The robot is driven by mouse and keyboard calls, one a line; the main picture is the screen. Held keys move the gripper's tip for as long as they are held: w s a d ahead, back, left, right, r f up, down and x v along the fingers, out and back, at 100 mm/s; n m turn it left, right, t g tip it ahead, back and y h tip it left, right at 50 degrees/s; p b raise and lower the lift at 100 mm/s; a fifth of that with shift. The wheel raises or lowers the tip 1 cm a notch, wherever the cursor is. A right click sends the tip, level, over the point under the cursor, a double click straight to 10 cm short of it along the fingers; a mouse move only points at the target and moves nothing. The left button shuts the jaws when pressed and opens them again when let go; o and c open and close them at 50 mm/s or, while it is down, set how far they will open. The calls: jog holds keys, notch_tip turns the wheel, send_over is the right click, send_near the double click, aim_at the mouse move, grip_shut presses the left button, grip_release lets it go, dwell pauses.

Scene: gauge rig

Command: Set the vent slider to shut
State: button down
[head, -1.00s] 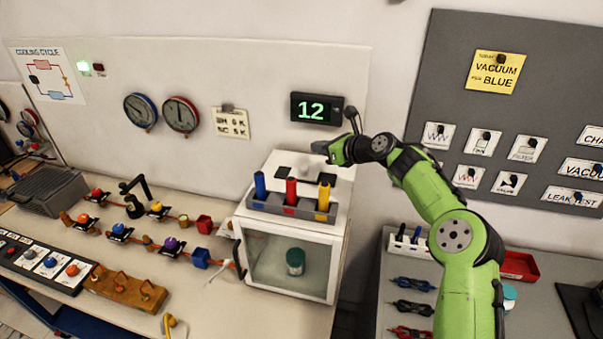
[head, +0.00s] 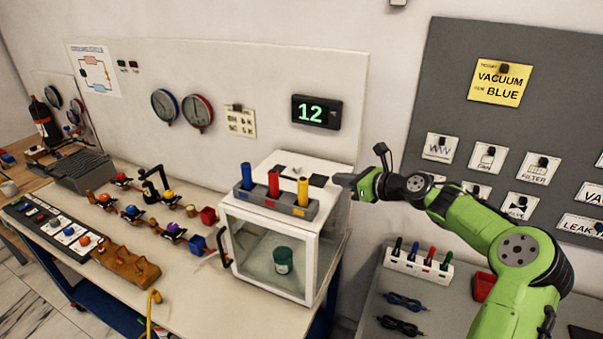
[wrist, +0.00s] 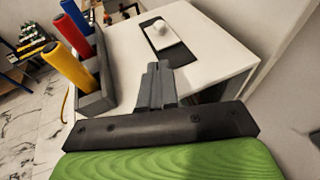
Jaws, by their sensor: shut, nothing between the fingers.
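The vent slider (wrist: 165,38) is on top of the white cabinet (wrist: 215,45). It is a pale plate with a round white knob (wrist: 161,27), lying over a dark strip that shows at both ends. In the head view the slider (head: 297,172) is small, behind the tube rack, and its setting cannot be read. My gripper (head: 341,180) is at the right edge of the cabinet top. In the wrist view my gripper (wrist: 159,68) is shut and empty, its tips pointing toward the slider and apart from the knob.
A grey rack (head: 275,203) with blue, red and yellow tubes stands on the cabinet's front edge. The cabinet has a glass door (head: 265,262) with a green-lidded jar inside. Pens in a white holder (head: 418,262) stand on the right bench.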

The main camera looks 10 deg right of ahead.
aim_at(297, 170)
jog(key=x, duration=0.4)
jog(key=p+x, duration=0.1)
jog(key=x, duration=0.3)
jog(key=r+x, duration=0.1)
jog(key=x, duration=0.2)
jog(key=shift+w+a+f+p, duration=0.2)
jog(key=shift+w+p, duration=0.15)
jog(key=shift+w, duration=0.15)
